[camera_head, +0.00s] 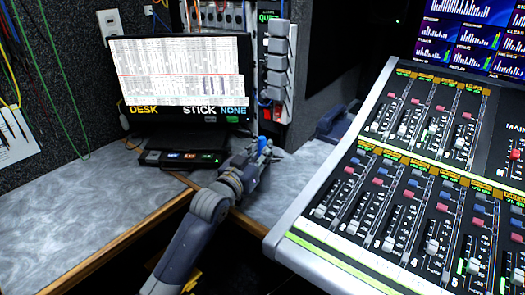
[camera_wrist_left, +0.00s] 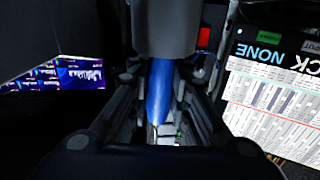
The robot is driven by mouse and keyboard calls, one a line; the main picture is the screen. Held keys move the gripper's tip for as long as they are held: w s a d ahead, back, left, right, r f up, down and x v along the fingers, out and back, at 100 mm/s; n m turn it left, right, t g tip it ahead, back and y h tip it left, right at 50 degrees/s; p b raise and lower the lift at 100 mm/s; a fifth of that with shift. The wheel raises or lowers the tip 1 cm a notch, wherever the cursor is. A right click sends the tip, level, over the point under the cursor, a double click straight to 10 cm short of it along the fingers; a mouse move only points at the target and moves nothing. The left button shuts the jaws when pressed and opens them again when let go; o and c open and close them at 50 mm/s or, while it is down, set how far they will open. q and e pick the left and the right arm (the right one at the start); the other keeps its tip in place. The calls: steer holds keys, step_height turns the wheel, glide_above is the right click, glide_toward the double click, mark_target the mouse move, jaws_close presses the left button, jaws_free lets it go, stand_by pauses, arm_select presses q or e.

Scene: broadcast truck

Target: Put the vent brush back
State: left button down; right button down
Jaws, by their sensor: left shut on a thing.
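The vent brush shows as a blue piece (camera_wrist_left: 158,92) between the fingers in the left wrist view. My left gripper (camera_wrist_left: 155,115) is shut on it. In the head view, my left gripper (camera_head: 258,152) reaches over the desk at the right end of the small black box, with a bit of blue (camera_head: 263,143) at its tips. The rest of the brush is hidden by the fingers. I cannot tell its tilt, or whether it touches anything. My right gripper is in neither view.
A monitor (camera_head: 183,82) stands behind a low black box (camera_head: 180,159) on the grey desk (camera_head: 75,210). A column of grey blocks (camera_head: 278,60) rises behind my gripper. The large mixing console (camera_head: 420,180) fills the right side. The desk's left part is clear.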

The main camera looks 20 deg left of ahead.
arm_select(q)
steer(key=shift+f, duration=0.2)
steer(key=c, duration=1.4)
jaws_free()
steer(key=shift+c, duration=0.2)
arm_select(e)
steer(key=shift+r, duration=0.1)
arm_select(q)
steer(key=shift+r, duration=0.25)
steer(key=shift+s+f, duration=0.1)
steer(key=shift+s, duration=0.2)
steer(key=s+a+p, duration=0.1)
steer(key=s+a, duration=0.1)
steer(key=s, duration=0.9)
steer(key=shift+a, duration=0.15)
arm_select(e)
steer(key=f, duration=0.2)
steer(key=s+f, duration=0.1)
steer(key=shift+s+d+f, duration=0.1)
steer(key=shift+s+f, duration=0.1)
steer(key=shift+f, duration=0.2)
arm_select(q)
steer(key=shift+f, duration=0.1)
